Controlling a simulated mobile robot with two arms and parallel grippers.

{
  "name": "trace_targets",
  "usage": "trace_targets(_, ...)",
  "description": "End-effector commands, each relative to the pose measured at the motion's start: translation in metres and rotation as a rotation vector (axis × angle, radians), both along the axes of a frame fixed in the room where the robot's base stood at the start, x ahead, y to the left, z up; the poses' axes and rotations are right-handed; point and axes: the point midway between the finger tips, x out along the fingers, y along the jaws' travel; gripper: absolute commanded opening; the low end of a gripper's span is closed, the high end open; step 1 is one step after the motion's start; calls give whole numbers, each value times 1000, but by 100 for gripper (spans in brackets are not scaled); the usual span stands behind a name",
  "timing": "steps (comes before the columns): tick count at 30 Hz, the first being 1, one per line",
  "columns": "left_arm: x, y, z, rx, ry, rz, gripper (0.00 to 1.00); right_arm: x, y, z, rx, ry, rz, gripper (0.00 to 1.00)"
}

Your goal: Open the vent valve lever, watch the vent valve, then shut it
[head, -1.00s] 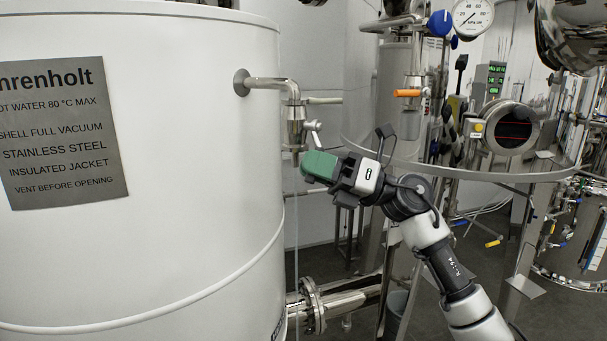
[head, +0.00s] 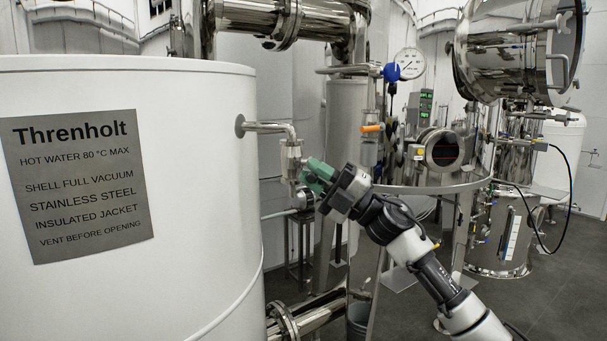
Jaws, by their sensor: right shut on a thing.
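The vent valve (head: 291,158) is a steel body hanging from a short bent pipe (head: 268,128) that comes out of the white tank's side. My right gripper (head: 311,180) is at the valve's lower right, with its green fingers shut on the vent valve lever. The fingers hide most of the lever, so its exact angle cannot be told. No clear stream shows under the valve outlet. My left gripper is not in view.
The white tank (head: 110,290) with its grey nameplate (head: 78,187) fills the left. A frame with an orange-handled valve (head: 371,128), a blue knob (head: 391,72) and a pressure gauge (head: 408,64) stands behind my right arm. Steel pipework (head: 312,310) runs below.

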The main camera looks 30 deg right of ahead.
Motion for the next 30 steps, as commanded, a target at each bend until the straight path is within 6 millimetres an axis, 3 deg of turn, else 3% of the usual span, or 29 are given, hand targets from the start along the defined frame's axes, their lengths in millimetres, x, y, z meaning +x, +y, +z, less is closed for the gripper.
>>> trace_targets(6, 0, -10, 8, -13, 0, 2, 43, 0, -3, 7, 43, 38, 2, 0)
trace_targets(21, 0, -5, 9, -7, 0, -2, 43, 0, -5, 7, 58, 48, 2, 0)
trace_targets(22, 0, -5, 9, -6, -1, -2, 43, 0, -5, 7, 58, 48, 2, 22)
trace_targets(24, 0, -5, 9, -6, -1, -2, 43, 0, -5, 7, 57, 48, 2, 33)
trace_targets(26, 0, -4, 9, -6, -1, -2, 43, 0, -4, 7, 56, 48, 2, 42)
trace_targets(30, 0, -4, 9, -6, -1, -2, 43, 0, -4, 6, 54, 48, 1, 42)
